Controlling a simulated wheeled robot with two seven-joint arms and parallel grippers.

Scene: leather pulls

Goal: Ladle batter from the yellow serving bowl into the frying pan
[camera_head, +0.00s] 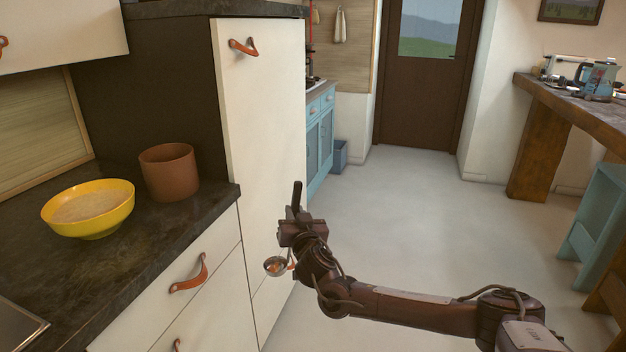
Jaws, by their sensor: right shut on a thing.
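The yellow serving bowl (88,222) stands on the dark counter at the left, filled with pale beige batter (92,203). My right gripper (296,226) is shut on a ladle, in front of the tall white cabinet and to the right of the counter, well away from the bowl. The ladle's small metal cup (277,266) hangs below the gripper, and a dark upright piece, seemingly its handle, sticks up above. I cannot tell what is in the cup. I cannot make out the frying pan. My left gripper is out of view.
A brown pot (169,172) stands beside the bowl near the counter's edge. A metal-rimmed edge (22,330) shows at the lower left. The tall white cabinet (262,120) bounds the counter. The floor (400,220) is clear; a wooden table (590,112) and blue stool (598,225) stand right.

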